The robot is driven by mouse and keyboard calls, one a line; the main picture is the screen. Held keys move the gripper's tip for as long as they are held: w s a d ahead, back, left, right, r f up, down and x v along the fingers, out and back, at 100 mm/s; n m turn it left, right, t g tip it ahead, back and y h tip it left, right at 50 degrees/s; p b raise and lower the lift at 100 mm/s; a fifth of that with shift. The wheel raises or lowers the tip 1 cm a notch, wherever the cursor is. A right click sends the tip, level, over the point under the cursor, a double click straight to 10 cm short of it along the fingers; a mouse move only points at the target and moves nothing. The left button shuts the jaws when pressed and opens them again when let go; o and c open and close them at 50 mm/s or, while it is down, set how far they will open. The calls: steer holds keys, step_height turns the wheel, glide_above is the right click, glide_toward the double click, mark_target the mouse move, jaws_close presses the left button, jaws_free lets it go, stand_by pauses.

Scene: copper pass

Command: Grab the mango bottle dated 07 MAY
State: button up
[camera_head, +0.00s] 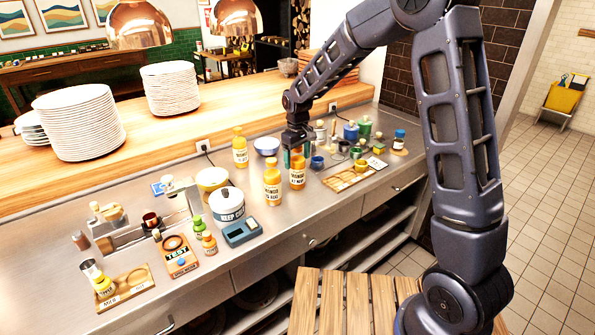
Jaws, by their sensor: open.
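Three orange-yellow bottles with white labels stand upright on the steel counter. One bottle (240,148) is at the back near the wooden ledge. A second bottle (272,184) is in front, and a third bottle (297,173) stands just right of it. The front two labels seem to read MANGO, but the date lines are too small to read surely, so I cannot tell which is 07 MAY. My gripper (296,155) points down at the third bottle's top, open. Its fingertips are partly hidden, and I cannot tell whether they touch the bottle.
A white pot (228,207) and a teal scale (241,233) stand left of the bottles. A wooden tray (349,179) and several small jars crowd the right. Bare counter lies in front of the bottles.

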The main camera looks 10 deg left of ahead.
steer(key=shift+c, duration=0.5)
steer(key=c, duration=1.5)
jaws_close()
steer(key=shift+r, duration=0.15)
